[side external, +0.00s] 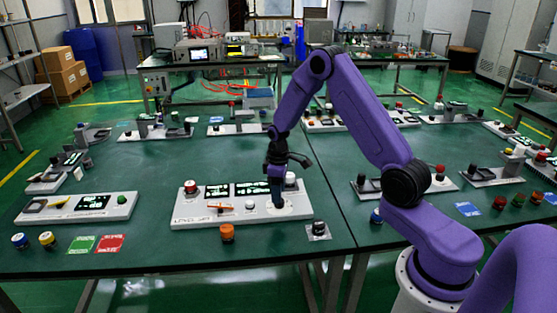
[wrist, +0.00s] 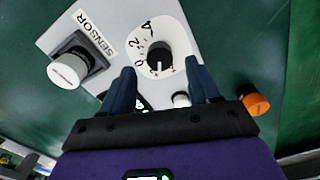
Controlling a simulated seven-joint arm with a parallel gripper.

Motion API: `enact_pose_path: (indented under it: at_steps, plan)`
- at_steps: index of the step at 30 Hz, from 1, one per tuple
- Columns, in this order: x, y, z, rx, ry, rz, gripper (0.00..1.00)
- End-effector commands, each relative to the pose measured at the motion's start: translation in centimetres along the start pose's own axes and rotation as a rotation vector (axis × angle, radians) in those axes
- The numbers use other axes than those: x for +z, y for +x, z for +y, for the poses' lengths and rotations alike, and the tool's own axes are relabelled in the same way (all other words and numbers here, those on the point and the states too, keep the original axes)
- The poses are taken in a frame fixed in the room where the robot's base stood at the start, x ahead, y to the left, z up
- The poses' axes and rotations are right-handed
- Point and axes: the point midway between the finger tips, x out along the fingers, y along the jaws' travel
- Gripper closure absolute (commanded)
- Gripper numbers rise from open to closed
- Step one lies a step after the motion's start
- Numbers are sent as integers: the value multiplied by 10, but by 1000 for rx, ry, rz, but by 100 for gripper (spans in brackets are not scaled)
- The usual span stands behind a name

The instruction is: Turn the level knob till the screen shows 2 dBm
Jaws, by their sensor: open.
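The level knob is probably the black round knob (wrist: 160,59) with a white pointer line, on a white dial plate (wrist: 152,30) marked 0, 2 and 4 in the wrist view. My gripper (wrist: 160,66) is open, with one finger on each side of the knob and a visible gap on both sides.
A white cylinder on the SENSOR mount (wrist: 68,70) is left of the dial; a small white knob (wrist: 180,99) is near the right finger. An orange button (side external: 227,232) and a black knob on a clear plate (side external: 319,229) stand before the panel. Another panel (side external: 77,208) is left.

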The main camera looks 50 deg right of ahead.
Motion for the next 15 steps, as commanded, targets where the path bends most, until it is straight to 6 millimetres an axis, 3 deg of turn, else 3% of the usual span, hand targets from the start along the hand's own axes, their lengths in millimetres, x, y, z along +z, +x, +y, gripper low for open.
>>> enact_pose_path:
  at_steps: [15]
  plan:
    - [-1,-109,1,4,0,5,39]
